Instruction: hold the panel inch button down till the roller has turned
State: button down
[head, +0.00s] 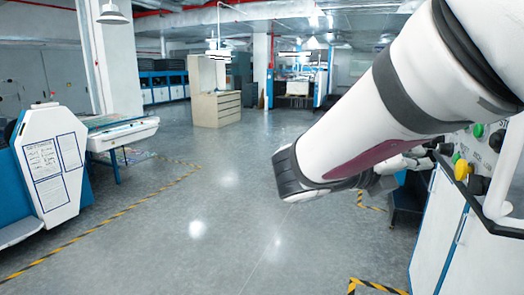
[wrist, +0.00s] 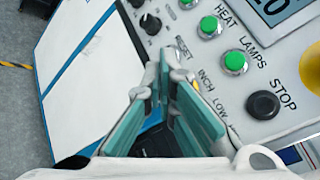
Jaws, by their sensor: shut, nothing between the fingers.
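The control panel (wrist: 215,95) fills the right of the wrist view and carries the printed word INCH (wrist: 205,79). No whole button shows beside that word; my right finger covers part of the area. A small yellow patch shows by that finger, and I cannot tell whether it is the inch button. My gripper (wrist: 163,72) is shut and empty, its teal-padded fingers pointing at the panel's near part. I cannot tell whether the tips touch the panel. In the head view my arm hides most of the gripper. I do not make out the roller.
Green buttons (wrist: 234,62), a black STOP button (wrist: 263,105) and black knobs (wrist: 150,23) surround the gripper. A large yellow round part (wrist: 313,68) sits at the panel's right. In the head view, a bent white rail (head: 499,190) stands by the panel. Open floor (head: 220,220) lies left.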

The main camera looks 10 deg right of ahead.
jog(key=shift+w+a, duration=0.7)
jog(key=shift+a, duration=0.35)
jog(key=s+a+f+m+g+y, duration=0.25)
jog(key=s+f+m+y, duration=0.6)
jog(key=s+m, duration=0.55)
jog(key=a+f+m+t+y, duration=0.3)
jog(key=a+m+y, duration=0.5)
jog(key=m, duration=0.8)
jog(key=a+t, duration=0.1)
jog(key=a, duration=0.2)
jog(key=shift+w+a, duration=0.25)
jog(key=shift+a, duration=0.1)
jog(key=shift+a+t, duration=0.1)
jog(key=shift+t, duration=0.15)
